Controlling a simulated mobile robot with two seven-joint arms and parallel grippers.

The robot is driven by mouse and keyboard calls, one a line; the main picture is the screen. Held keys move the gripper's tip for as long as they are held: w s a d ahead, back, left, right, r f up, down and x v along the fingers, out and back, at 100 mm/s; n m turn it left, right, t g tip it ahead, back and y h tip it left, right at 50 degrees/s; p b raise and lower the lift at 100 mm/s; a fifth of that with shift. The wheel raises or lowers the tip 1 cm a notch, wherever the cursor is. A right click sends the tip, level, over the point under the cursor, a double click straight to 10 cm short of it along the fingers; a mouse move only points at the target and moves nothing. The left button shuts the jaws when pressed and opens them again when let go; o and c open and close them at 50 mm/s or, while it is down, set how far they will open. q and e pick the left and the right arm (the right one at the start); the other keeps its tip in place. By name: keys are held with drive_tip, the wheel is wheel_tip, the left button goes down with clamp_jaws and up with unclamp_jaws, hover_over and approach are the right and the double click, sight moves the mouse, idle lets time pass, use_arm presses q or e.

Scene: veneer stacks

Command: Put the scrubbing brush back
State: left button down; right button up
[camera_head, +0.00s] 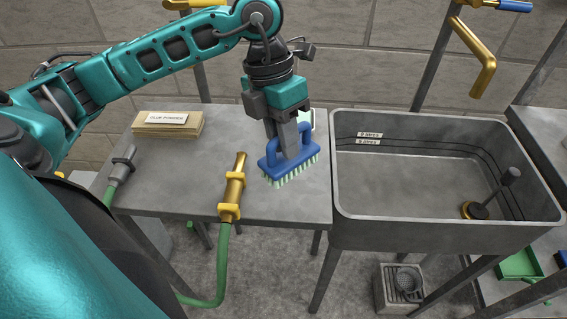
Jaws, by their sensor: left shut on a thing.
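The scrubbing brush (290,166) has a blue body with a loop handle and pale green and white bristles pointing down. My left gripper (288,146) points down from above and is shut on the brush's handle. The brush is over the right part of the grey worktop (190,198); I cannot tell whether its bristles touch the surface. The gripper's fingers hide part of the handle. My right gripper is not in view.
A brass nozzle (234,185) on a green hose lies left of the brush. A brass spout (475,55) hangs above.

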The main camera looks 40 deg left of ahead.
sight(281, 154)
use_arm(q)
drive_tip(key=shift+f, duration=3.05)
drive_tip(key=shift+f, duration=0.1)
drive_tip(key=c, duration=1)
unclamp_jaws()
drive_tip(key=v, duration=1.2)
drive_tip(key=shift+s, duration=0.1)
